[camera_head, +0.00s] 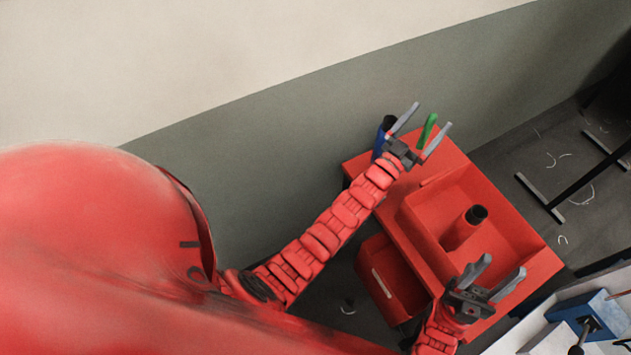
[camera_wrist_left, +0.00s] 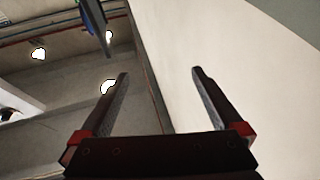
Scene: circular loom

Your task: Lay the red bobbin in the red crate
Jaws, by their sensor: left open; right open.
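The red bobbin (camera_head: 459,232), a red cylinder with a dark end, is inside the walls of the red crate (camera_head: 418,226) in the head view. I cannot tell whether it stands or leans. My right gripper (camera_head: 505,263) is open and empty, below the bobbin in the picture and apart from it, over the crate's near side. My left gripper (camera_head: 433,114) is open by the far corner of the red table, away from the red bobbin. In the left wrist view its jaws (camera_wrist_left: 160,100) are wide apart with nothing between them.
A blue bobbin (camera_head: 379,142) stands beside my left gripper, partly hidden. A green piece (camera_head: 427,132) shows between its fingers in the head view. The red table (camera_head: 365,160) bears the crate. A red drawer unit (camera_head: 388,275) sits below. A blue device (camera_head: 590,312) is at lower right.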

